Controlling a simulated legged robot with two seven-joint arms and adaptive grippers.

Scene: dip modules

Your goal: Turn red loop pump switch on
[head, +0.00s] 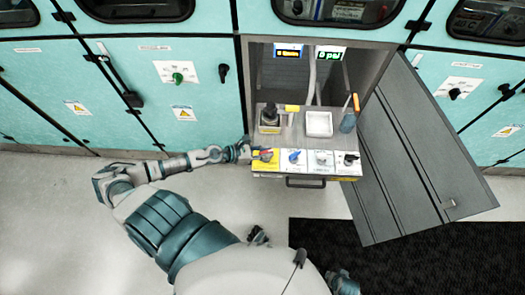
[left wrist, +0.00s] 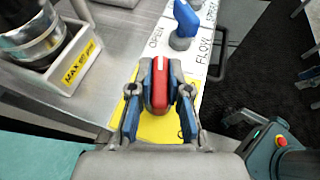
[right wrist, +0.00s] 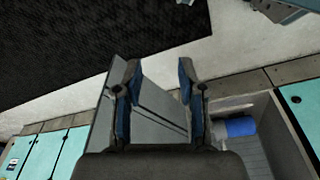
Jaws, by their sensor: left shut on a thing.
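The red switch (head: 267,155) is a knob on a yellow plate at the left end of the panel's front row. In the left wrist view the red switch (left wrist: 160,85) has a white stripe on top and stands between blue finger pads. My left gripper (head: 250,151) reaches it from the left. In the left wrist view my left gripper (left wrist: 160,100) is shut on the red switch, with a finger on each side. My right gripper (right wrist: 157,90) is open and empty in the right wrist view, away from the panel.
A blue knob (head: 294,156) is just right of the red switch, then a white knob (head: 321,158) and a black knob (head: 350,158). Behind them stand a dark device (head: 269,117) and a white tray (head: 319,124). An open grey door (head: 420,150) hangs at right.

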